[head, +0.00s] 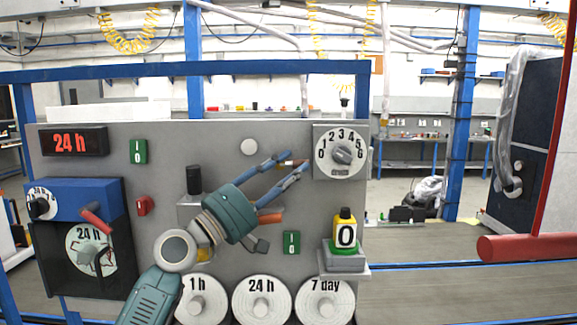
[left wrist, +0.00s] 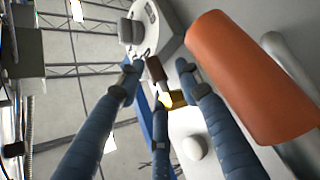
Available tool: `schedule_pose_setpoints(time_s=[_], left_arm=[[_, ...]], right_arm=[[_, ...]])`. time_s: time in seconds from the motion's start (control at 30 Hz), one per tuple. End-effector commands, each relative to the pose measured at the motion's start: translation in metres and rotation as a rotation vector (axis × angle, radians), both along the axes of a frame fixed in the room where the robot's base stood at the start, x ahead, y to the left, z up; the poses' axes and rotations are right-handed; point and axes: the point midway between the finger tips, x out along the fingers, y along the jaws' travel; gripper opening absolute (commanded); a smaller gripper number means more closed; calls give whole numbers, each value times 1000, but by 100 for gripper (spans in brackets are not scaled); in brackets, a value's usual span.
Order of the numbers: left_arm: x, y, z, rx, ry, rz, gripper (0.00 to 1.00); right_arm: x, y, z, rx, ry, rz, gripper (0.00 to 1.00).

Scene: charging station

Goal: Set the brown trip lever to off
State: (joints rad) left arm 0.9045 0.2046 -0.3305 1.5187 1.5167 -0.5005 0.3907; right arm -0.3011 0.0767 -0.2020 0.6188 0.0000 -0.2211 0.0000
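The brown trip lever (head: 289,163) is a small brown handle on the upper part of the grey panel, left of the dial numbered 0 to 6. In the left wrist view it shows as a short dark brown grip (left wrist: 155,70) with a brass-coloured part (left wrist: 173,99) behind it. My left gripper (head: 296,161) has its fingers spread on either side of the lever; they look apart from it, though contact is hard to judge. It also shows in the left wrist view (left wrist: 157,70). My right gripper is not in view.
An orange handle (head: 269,217) sits close below my left gripper and looms large in the left wrist view (left wrist: 248,75). The numbered dial (head: 343,154) is just right of the fingertips. A black knob (head: 193,180) and a yellow-black block (head: 345,229) are nearby.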

Motion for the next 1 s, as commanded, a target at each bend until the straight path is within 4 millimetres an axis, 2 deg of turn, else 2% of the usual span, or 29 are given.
schedule_pose_setpoints(time_s=[0.23,0.4,0.77,1.0], left_arm=[[0,0,0,0,-1,1,35],[1,0,0,0,-1,1,1],[2,2,1,18,-1,5,0],[8,5,2,120,-2,8,0]], right_arm=[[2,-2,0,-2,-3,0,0],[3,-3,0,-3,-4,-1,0],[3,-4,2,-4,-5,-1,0],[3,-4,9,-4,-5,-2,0]])
